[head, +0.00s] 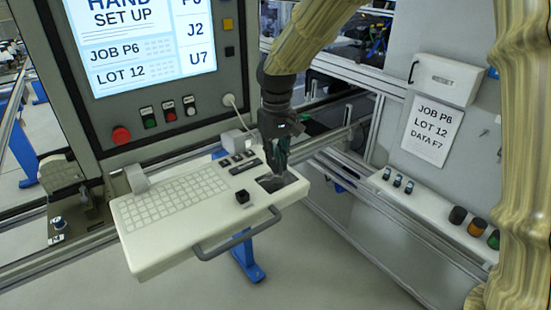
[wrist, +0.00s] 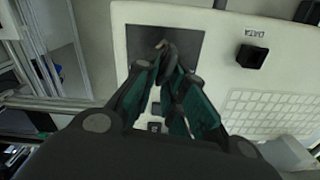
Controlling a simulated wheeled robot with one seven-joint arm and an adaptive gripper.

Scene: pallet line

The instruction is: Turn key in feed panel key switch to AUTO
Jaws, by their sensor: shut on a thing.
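The pale keyboard console (head: 150,245) carries a dark square plate (head: 268,184) at its right end. The plate also shows in the wrist view (wrist: 188,42), with a small grey, rounded piece, apparently the key (wrist: 164,46), over it. My gripper (head: 277,172) points down over this plate. In the wrist view its two green-padded fingers (wrist: 163,64) come together at the grey piece and are shut on it. The fingers hide most of the key and the switch under it. I cannot read any position marking on the plate.
A black square knob (head: 243,197) stands left of the plate. Small black switches (head: 238,158) lie behind it. A grey handle bar (head: 238,240) runs along the front edge. The screen (head: 140,40) reads HAND SET UP. A red button (head: 121,135) is below it.

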